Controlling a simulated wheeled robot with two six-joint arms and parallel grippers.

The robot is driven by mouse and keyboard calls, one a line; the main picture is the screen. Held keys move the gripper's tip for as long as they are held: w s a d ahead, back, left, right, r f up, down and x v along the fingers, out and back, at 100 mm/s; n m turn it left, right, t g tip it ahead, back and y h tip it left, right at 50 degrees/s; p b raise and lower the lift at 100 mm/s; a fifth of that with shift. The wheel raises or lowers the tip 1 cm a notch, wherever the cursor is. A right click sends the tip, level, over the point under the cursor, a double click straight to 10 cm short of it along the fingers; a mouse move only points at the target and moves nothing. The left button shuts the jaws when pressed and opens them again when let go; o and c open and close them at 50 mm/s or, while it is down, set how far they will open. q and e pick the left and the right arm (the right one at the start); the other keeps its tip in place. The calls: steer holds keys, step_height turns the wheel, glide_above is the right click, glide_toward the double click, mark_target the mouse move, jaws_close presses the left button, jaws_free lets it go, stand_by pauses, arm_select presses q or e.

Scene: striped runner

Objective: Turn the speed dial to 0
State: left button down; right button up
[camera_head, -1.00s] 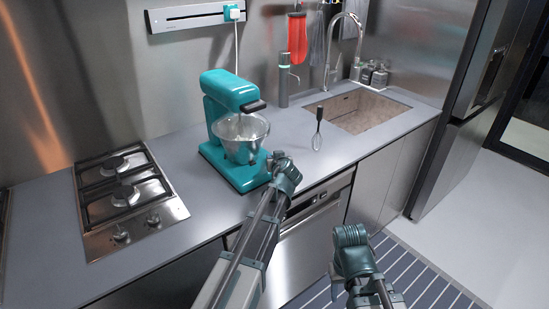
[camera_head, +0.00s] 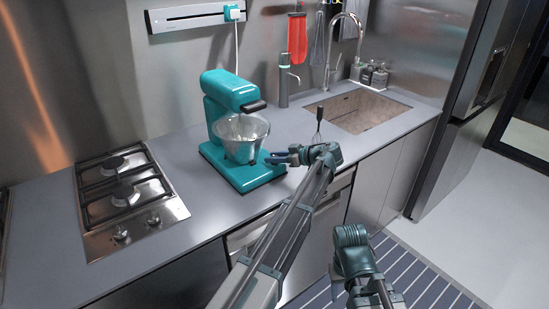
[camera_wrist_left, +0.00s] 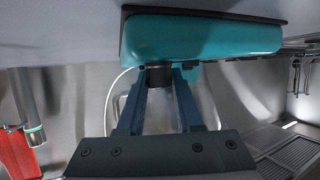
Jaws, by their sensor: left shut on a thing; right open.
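The teal stand mixer (camera_head: 226,95) stands upright on the counter, its clear bowl (camera_head: 241,136) under the head. In the left wrist view the picture is upside down and the teal mixer base (camera_wrist_left: 200,37) fills the top. The black speed dial (camera_wrist_left: 159,76) sticks out of that base. My left gripper (camera_head: 271,157) reaches the right side of the base from the right. Its two fingers (camera_wrist_left: 159,80) are shut on the dial, one on each side. The dial's marks cannot be read. My right gripper (camera_head: 338,281) is open and empty, low in front of the cabinets.
A gas hob (camera_head: 127,195) lies at the left of the counter. A whisk (camera_head: 318,128) stands behind my left wrist, near the sink (camera_head: 362,112). A grey-green bottle (camera_head: 284,82) stands at the back. A cord runs from the wall plug (camera_head: 232,13) behind the mixer.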

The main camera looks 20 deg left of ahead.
arm_select(q)
steer(key=shift+n+g, duration=0.6)
steer(key=shift+g, duration=0.4)
steer(key=c, duration=0.6)
jaws_free()
